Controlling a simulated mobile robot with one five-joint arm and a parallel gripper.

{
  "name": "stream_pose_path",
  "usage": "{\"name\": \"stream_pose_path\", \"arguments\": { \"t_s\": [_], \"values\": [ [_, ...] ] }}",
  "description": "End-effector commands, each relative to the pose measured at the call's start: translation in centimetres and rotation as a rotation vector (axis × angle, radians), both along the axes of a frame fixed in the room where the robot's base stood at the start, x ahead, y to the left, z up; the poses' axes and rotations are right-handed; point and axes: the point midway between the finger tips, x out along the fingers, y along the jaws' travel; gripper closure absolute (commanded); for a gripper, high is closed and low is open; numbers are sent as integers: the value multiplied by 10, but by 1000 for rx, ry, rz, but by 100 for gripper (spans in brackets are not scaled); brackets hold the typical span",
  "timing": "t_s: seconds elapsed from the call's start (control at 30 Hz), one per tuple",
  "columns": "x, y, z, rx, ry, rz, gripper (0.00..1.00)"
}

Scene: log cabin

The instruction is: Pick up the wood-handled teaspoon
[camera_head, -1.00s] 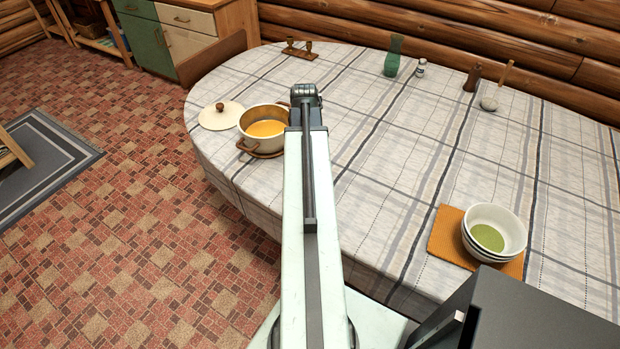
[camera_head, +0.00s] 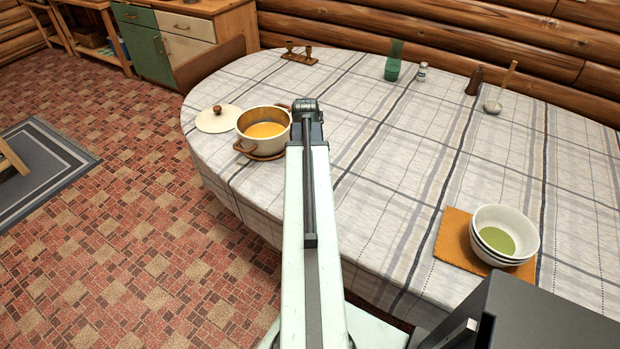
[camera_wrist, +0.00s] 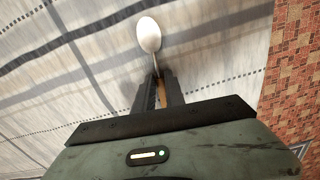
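The wood-handled teaspoon shows in the wrist view, its pale oval bowl (camera_wrist: 149,35) pointing away from my gripper. Its thin handle runs back between the two dark fingers of my gripper (camera_wrist: 159,82), which sit close on both sides of it. A strip of brown wood shows between the fingers. My gripper appears shut on the handle, over the checked tablecloth. In the head view my own arm hides the fingers and the teaspoon.
On the oval table (camera_head: 400,150) a pot of orange soup (camera_head: 264,130) stands left of my arm, its lid (camera_head: 218,119) beyond it. Stacked bowls (camera_head: 503,236) sit on an orange mat (camera_head: 452,238) at right.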

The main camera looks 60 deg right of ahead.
Motion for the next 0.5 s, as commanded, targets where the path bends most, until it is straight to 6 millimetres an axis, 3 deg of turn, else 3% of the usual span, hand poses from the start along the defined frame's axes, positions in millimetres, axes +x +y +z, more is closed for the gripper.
{"name": "stream_pose_path", "arguments": {
  "t_s": [0.27, 0.5],
  "values": [
    [0, 0, 2, 0, 0, 0, 100],
    [0, 0, 30, 0, 0, 1, 100]
  ]
}}
